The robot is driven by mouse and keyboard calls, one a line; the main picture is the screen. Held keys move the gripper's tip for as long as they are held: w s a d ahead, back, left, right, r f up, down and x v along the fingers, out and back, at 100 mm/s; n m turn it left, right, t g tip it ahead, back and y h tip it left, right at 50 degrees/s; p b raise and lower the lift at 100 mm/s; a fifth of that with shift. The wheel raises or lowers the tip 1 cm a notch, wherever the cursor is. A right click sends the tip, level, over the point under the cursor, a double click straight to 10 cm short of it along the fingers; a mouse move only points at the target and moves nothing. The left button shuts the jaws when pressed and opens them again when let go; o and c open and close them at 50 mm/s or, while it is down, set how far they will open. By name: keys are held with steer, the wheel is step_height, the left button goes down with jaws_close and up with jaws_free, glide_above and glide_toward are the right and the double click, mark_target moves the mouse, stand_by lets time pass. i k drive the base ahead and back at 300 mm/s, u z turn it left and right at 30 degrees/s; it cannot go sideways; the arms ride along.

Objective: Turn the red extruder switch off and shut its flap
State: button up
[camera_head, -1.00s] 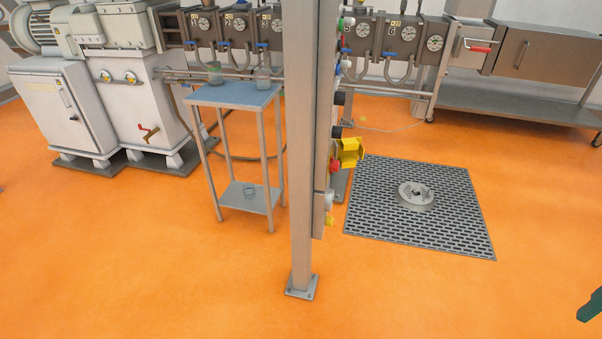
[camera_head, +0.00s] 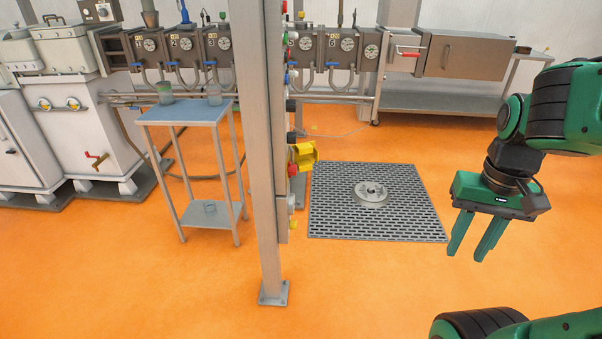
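A control panel (camera_head: 283,215) is mounted on a grey post (camera_head: 262,200) and shows almost edge-on. A yellow flap (camera_head: 303,153) sticks out to the right from it and appears open. A red switch part (camera_head: 292,170) shows just below and left of the flap. Its exact setting cannot be told from this angle. My gripper (camera_head: 466,252) hangs at the right, fingers pointing down, open and empty. It is well to the right of the flap and apart from everything.
A small blue-topped table (camera_head: 185,111) with cups stands left of the post. A grey floor grate (camera_head: 330,210) with a round metal part (camera_head: 370,193) lies right of it. The extruder barrel (camera_head: 300,48) runs along the back. Orange floor (camera_head: 360,280) in front is clear.

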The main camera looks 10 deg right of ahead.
mark_target(292, 168)
steer(key=u, duration=0.05)
steer(key=i, duration=1)
steer(key=z, duration=0.05)
